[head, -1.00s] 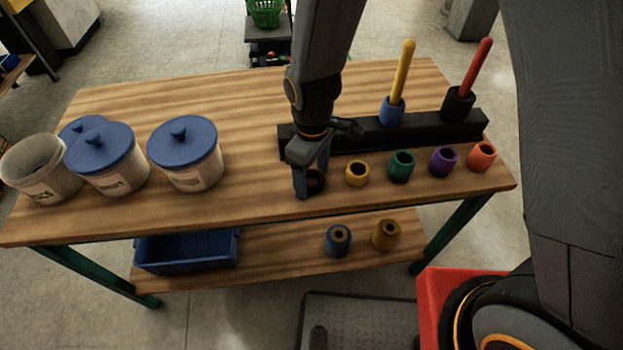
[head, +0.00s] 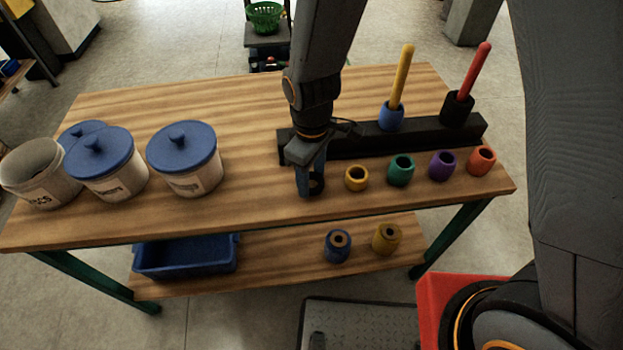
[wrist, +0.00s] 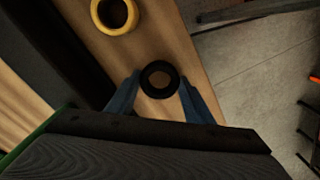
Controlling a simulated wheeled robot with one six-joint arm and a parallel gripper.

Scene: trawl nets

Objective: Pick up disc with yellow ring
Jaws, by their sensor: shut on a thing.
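My gripper (head: 311,182) is at the front of the wooden table, left of the yellow ring. Its blue fingers are shut on a small black ring (wrist: 160,79), one finger on each side of it. The black ring (head: 317,183) also shows in the head view, partly covered by a finger. The yellow ring (head: 357,178) is a short hollow piece standing on the table just right of my gripper. The yellow ring (wrist: 115,14) also shows at the top of the wrist view, apart from the fingers. No separate disc can be made out.
Green (head: 401,170), purple (head: 442,165) and orange (head: 481,160) rings stand to the right. Behind them a black rack (head: 350,147) holds yellow and red rods. Lidded jars (head: 187,160) stand left. A lower shelf holds a blue bin (head: 187,262) and two rollers.

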